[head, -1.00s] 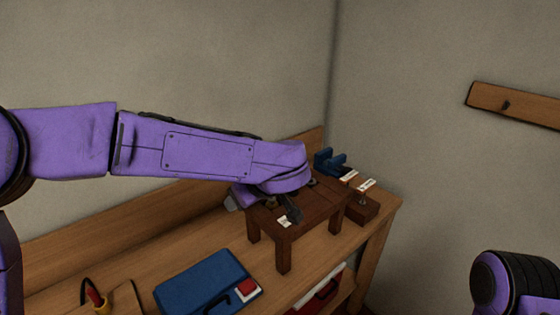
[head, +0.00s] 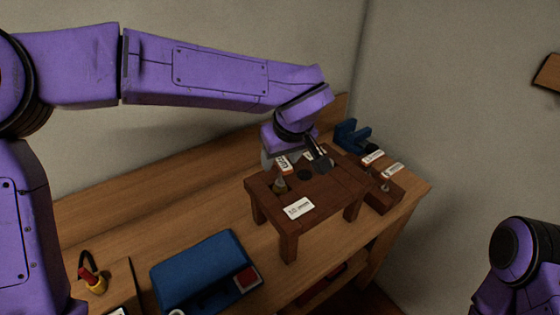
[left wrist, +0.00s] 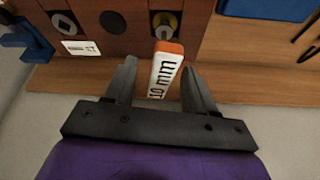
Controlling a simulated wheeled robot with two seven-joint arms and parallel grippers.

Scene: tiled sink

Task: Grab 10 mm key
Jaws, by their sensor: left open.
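The 10 mm key shows a white handle with "10 mm" lettering and an orange end in the left wrist view (left wrist: 166,68). In the head view (head: 284,164) it is partly hidden at the far edge of a small dark wooden stand (head: 333,191). My left gripper (head: 295,162) is open at that far edge. In the left wrist view its fingers (left wrist: 158,72) lie on either side of the key's handle, with gaps showing. I cannot tell whether the key rests in the stand. My right gripper is out of view.
The stand's top has several openings, one with a brass fitting (left wrist: 165,20), and a white label (head: 299,208). A blue case (head: 205,270) lies in front on the bench. A blue clamp-like object (head: 351,135) and a dark block (head: 384,195) stand at right. Walls close the back.

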